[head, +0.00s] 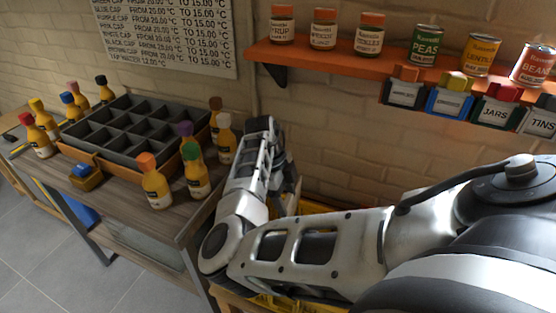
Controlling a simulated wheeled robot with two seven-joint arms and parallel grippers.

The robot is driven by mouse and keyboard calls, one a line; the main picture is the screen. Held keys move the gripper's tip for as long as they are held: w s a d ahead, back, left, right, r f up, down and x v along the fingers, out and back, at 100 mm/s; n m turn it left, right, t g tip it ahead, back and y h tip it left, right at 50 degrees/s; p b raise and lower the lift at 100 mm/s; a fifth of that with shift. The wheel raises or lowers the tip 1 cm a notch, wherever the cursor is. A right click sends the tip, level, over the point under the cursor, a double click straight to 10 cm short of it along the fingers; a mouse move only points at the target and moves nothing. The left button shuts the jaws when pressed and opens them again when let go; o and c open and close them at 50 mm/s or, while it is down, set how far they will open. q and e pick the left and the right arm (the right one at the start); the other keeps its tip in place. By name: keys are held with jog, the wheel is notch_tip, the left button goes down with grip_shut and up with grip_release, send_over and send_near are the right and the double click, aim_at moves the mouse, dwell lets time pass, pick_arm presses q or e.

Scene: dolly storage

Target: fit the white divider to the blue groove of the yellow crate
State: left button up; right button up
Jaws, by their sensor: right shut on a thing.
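The yellow crate (312,207) shows only in parts, behind and below my right arm. Its near edge (290,304) shows at the bottom of the view. My right gripper (290,187) points down at the crate, behind my own forearm. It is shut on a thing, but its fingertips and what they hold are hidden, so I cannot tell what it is. I cannot make out the white divider or the blue groove. My left gripper is not in view.
A wooden table (125,203) at left carries a dark compartment tray (120,160) with several capped bottles around it. An orange shelf (330,62) with jars and cans runs along the brick wall. Several label boxes (450,97) hang below it. My right arm crosses the lower right.

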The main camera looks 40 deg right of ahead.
jog(key=shift+s+a+m, duration=0.2)
jog(key=shift+a+m, duration=0.2)
jog(key=shift+a, duration=0.05)
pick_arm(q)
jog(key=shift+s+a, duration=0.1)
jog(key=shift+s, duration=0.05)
pick_arm(e)
jog(key=shift+f, duration=0.1)
